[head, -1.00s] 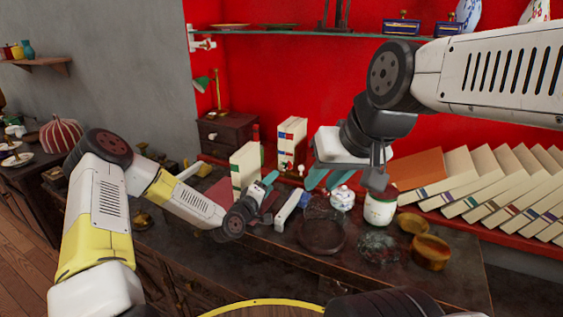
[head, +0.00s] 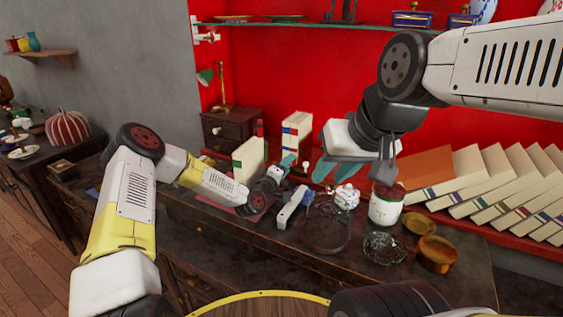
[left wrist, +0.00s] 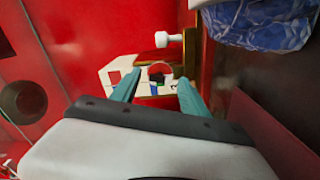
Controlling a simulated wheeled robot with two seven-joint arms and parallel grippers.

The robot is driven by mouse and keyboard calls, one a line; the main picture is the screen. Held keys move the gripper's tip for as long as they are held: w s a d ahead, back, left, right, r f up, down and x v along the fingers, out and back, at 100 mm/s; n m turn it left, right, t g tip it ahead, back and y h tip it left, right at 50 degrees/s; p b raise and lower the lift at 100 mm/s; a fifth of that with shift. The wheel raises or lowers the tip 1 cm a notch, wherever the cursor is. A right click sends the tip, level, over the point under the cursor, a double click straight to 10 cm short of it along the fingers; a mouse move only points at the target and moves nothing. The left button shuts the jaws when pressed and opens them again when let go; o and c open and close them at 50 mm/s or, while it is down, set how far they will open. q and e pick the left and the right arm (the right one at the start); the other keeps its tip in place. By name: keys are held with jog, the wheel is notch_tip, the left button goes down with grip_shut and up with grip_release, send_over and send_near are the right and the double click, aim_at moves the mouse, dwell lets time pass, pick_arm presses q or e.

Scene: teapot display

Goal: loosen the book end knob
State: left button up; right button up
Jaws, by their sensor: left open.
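The book end knob (left wrist: 170,39) is white, on a brass-coloured stem beside the book end (left wrist: 160,61), in the upper middle of the left wrist view. In the head view, a small pale shape between the grippers may be the knob, but it is too small to tell. My left gripper (head: 291,170) has its teal fingers apart in front of the upright books (head: 297,136). In the left wrist view my left gripper (left wrist: 158,90) is open and empty, and the knob lies beyond the fingertips. My right gripper (head: 326,153) hangs to its right, teal fingers apart and empty.
A white and red jar (head: 385,208), a small blue-and-white pot (head: 346,197), a glass dish (head: 383,246) and brown bowls (head: 437,252) crowd the table below my right gripper. Leaning books (head: 500,180) line the right. A glass shelf (head: 300,26) runs above.

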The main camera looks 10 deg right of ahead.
pick_arm(q)
grip_shut()
jog(key=shift+n, duration=0.3)
jog(key=n, duration=1)
jog(key=shift+n, duration=0.4)
dwell(0.4)
grip_release()
